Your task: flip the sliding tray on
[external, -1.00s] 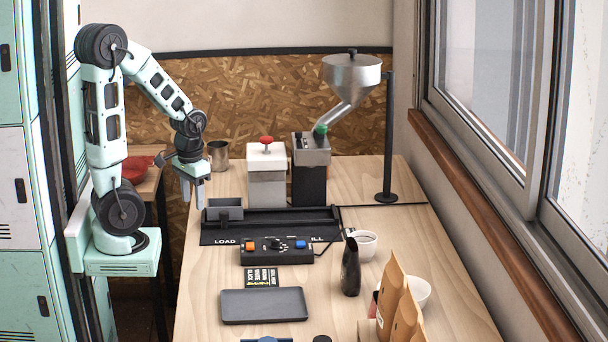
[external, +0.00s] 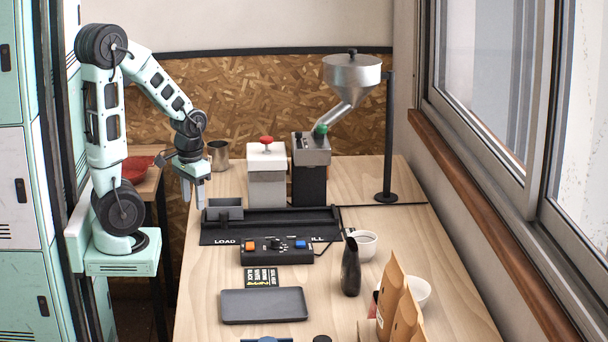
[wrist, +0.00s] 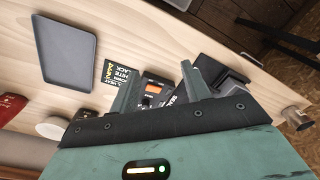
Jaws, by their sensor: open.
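The sliding tray (external: 224,211), a small grey open box, sits at the LOAD end of a black track (external: 291,218). In front of the track is a black control box (external: 283,258) with an orange switch (external: 250,246), a dark knob in the middle and a blue switch (external: 300,244). My gripper (external: 193,192) is open and empty, fingers down, above the table's left edge, left of and higher than the sliding tray. In the wrist view the orange switch (wrist: 154,88) shows between my fingers; much of the control box is hidden.
A white block with a red button (external: 266,171) and a dark stand under a metal hopper (external: 351,73) rise behind the track. A flat grey tray (external: 264,306), a printed card (external: 261,277) and a black pitcher (external: 351,268) are nearer. A metal cup (external: 219,154) stands at the back left.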

